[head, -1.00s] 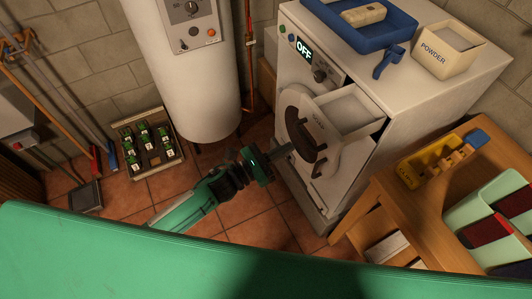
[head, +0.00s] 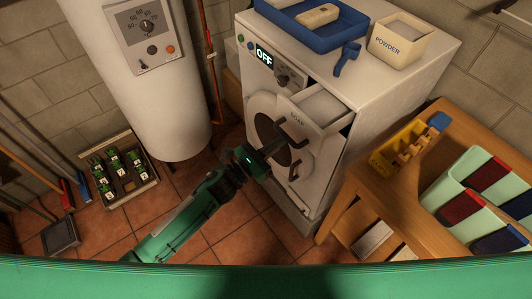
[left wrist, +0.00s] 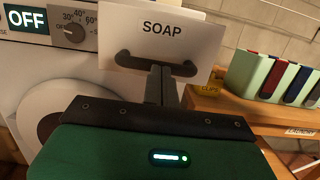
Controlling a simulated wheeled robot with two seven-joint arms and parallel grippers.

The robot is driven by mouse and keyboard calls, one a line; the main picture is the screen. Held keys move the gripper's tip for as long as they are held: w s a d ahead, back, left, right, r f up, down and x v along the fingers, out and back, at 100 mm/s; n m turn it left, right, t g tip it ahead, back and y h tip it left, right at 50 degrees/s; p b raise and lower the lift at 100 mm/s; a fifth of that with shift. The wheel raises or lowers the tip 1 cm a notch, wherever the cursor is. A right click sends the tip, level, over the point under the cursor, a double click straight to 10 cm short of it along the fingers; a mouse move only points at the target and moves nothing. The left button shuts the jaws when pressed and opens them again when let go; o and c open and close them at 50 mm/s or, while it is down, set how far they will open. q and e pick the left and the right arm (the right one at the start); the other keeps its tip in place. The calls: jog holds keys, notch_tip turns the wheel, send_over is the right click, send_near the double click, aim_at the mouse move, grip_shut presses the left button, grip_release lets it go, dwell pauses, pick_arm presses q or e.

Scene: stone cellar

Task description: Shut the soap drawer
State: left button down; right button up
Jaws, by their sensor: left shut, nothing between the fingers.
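The soap drawer (head: 320,108) stands partly open, sticking out of the front of the white washing machine (head: 385,120). Its white front, marked SOAP, also shows in the left wrist view (left wrist: 165,32), with a dark bar handle (left wrist: 190,68) along its lower part. My left gripper (head: 282,145) is shut and empty. Its fingers (left wrist: 160,85) point at the drawer front at the middle of the handle; whether they touch it I cannot tell. The right gripper is not in view.
A blue tray (head: 330,35) and a powder box (head: 400,40) stand on the machine. A wooden table (head: 345,205) with a yellow box (head: 385,160) and green bins (head: 440,190) is at the right.

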pick_arm(q)
jog(key=b, duration=0.5)
send_near(314, 115)
jog(key=d, duration=0.1)
jog(key=d+r, duration=0.1)
jog(key=d, duration=0.1)
jog(key=w+d+r, duration=0.1)
jog(key=d, duration=0.1)
jog(key=shift+w+d+r+b, duration=0.2)
jog(key=shift+d+r+b, duration=0.05)
jog(key=shift+b, duration=0.1)
jog(key=shift+r, duration=0.25)
